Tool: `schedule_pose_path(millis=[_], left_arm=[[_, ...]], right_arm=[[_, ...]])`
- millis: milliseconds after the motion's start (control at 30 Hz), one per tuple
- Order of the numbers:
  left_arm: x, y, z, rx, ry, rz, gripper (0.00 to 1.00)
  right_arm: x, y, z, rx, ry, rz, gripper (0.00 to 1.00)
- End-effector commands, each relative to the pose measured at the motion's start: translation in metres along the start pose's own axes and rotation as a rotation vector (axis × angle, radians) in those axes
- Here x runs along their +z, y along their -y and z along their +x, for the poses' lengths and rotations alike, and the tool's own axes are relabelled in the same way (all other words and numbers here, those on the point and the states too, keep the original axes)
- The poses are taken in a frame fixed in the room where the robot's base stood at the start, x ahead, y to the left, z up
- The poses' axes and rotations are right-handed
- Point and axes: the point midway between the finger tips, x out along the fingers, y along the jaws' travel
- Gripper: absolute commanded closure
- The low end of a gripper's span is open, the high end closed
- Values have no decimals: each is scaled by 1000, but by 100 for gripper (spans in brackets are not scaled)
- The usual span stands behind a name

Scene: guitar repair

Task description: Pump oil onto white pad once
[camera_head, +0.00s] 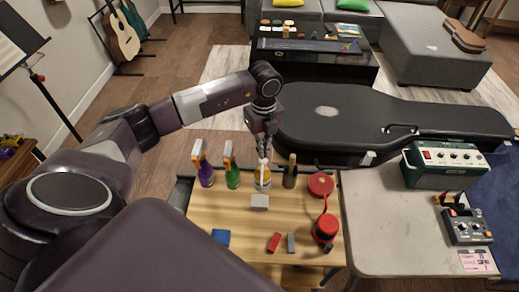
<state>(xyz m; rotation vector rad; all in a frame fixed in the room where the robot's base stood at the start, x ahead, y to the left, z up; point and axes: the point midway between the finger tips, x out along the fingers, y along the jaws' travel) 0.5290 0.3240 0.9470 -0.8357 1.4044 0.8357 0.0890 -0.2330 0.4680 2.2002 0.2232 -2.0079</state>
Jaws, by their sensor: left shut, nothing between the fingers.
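My left gripper (265,150) reaches in over the far edge of the wooden table and points down. It is shut, with nothing held, right above or at the white pump top of an amber bottle (263,183). I cannot tell whether the fingertips touch the pump. The bottle stands upright. A small whitish pad or block (260,201) lies just in front of the bottle. My right gripper is not in view.
Purple (206,178) and green (232,178) spray bottles stand left of the amber bottle, a dark container (290,176) to its right. Red round items (326,228), a blue cloth (220,238) and small blocks (274,242) lie nearer. A guitar case (350,120) lies behind.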

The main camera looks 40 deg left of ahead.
Motion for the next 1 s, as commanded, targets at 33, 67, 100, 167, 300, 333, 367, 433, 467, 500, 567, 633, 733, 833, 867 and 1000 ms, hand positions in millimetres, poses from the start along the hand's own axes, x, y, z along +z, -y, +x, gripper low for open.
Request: schedule_pose_path(millis=[33, 67, 100, 167, 300, 333, 367, 433, 467, 500, 567, 633, 733, 833, 867, 1000], left_arm=[[0, 0, 0, 0, 0, 0, 100], [0, 0, 0, 0, 0, 0, 100], [0, 0, 1, 0, 0, 0, 100], [0, 0, 2, 0, 0, 0, 100], [0, 0, 7, 0, 0, 0, 100], [0, 0, 8, 0, 0, 0, 100], [0, 0, 9, 1, 0, 0, 100], [0, 0, 12, 1, 0, 0, 100], [0, 0, 12, 1, 0, 0, 100], [0, 0, 14, 1, 0, 0, 100], [0, 0, 16, 1, 0, 0, 100], [0, 0, 18, 1, 0, 0, 100], [0, 0, 22, 1, 0, 0, 100], [0, 0, 26, 1, 0, 0, 100], [0, 0, 27, 1, 0, 0, 100], [0, 0, 32, 1, 0, 0, 100]], right_arm=[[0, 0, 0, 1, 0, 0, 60], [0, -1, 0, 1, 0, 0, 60], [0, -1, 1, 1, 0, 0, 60], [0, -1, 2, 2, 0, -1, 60], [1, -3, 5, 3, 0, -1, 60], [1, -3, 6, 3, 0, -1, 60], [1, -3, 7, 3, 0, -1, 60], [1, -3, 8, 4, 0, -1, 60], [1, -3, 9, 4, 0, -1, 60], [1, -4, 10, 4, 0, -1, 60], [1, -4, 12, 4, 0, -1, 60], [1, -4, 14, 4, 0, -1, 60], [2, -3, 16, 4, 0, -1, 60], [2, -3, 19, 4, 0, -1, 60], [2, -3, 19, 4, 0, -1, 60], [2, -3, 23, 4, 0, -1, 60]])
